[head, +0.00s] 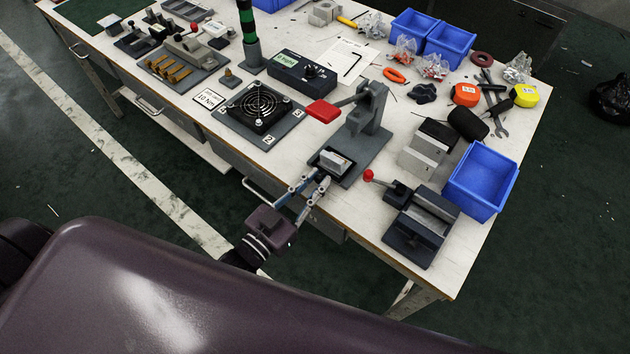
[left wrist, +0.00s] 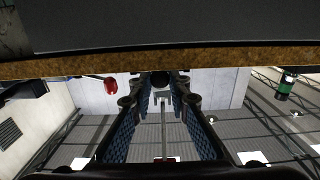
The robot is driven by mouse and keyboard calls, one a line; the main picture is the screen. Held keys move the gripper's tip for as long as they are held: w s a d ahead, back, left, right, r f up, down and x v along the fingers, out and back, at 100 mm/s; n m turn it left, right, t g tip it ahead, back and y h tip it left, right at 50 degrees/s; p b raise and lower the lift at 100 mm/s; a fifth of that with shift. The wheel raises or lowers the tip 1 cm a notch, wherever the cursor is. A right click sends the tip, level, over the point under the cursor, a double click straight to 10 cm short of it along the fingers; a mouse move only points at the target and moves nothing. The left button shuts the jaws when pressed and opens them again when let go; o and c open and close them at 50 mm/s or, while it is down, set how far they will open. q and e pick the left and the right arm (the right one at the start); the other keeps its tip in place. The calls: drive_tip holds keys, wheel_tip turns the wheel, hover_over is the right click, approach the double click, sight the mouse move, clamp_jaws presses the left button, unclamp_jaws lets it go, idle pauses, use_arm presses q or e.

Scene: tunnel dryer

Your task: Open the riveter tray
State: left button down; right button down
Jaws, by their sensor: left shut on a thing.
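The riveter (head: 368,115) is a grey press with a red-ended lever (head: 322,111), standing on a grey base near the table's front edge. Its small dark tray (head: 318,162), with a light grey block (head: 334,160) in it, sits at the front of the base. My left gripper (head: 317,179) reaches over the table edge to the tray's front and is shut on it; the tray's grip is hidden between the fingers. In the left wrist view the blue-padded fingers (left wrist: 160,97) stand either side of a thin bar, under the table edge. My right gripper is not in view.
A fan on a plate (head: 258,107) lies left of the riveter. A vise-like fixture with a red knob (head: 420,228) and a blue bin (head: 481,181) stand to the right. A table drawer handle (head: 262,194) is just left of my gripper.

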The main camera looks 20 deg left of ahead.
use_arm(q)
drive_tip(key=shift+s+a+p, duration=0.15)
drive_tip(key=shift+s+p, duration=0.25)
drive_tip(key=shift+p, duration=0.1)
drive_tip(key=c, duration=1.8)
unclamp_jaws()
drive_tip(key=shift+c, duration=0.2)
drive_tip(key=v, duration=1.2)
